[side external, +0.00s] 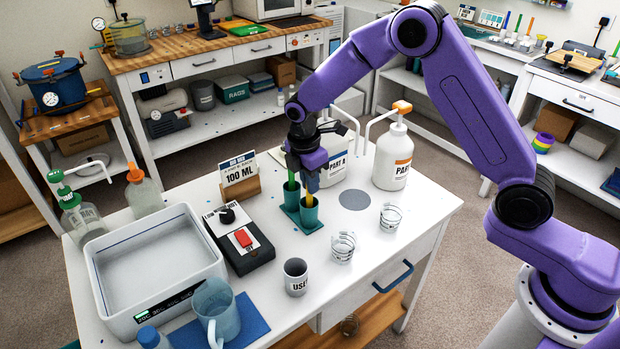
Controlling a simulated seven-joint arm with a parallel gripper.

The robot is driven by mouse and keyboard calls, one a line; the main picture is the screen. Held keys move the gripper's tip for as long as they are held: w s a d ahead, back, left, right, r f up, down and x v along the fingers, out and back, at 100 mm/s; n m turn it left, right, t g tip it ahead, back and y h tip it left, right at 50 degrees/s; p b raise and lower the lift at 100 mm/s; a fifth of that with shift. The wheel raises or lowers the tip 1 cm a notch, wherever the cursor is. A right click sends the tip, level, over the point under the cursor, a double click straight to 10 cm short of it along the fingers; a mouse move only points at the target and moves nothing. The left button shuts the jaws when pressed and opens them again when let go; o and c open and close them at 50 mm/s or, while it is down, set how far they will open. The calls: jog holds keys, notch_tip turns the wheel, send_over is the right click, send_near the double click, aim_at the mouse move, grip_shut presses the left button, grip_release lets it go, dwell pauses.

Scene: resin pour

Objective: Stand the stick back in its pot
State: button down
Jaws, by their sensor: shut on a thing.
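My gripper (311,186) points down over the table, just above two teal pots on a teal base. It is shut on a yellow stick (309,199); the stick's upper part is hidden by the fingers. The stick's lower end shows at the mouth of the front pot (309,216); I cannot tell how deep it sits. A green stick (291,175) stands in the rear pot (291,197), close to the left of my gripper.
A "100 ML" card (238,170) and a black box with a red switch (243,240) stand left. Clear cups (343,246), a "USED" cup (295,277) and pump bottles (393,160) surround the pots. A white bath (150,265) fills the table's left.

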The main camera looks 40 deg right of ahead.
jog(key=c, duration=1.1)
grip_release()
jog(key=shift+r, duration=0.1)
jog(key=r, duration=0.5)
jog(key=a+r, duration=0.1)
jog(key=r, duration=0.5)
jog(key=a+r, duration=0.1)
jog(key=r, duration=0.5)
jog(key=shift+r, duration=0.1)
jog(key=s+d+f+m, duration=0.1)
jog(key=s+d, duration=0.2)
jog(key=s, duration=0.9)
jog(key=s+d+f+m+y, duration=0.1)
jog(key=s+d, duration=0.3)
jog(key=s, duration=0.7)
jog(key=s+d+f+m, duration=0.3)
jog(key=s, duration=0.9)
jog(key=shift+s+d+y, duration=0.25)
jog(key=shift+s+y, duration=0.05)
jog(key=shift+y, duration=0.1)
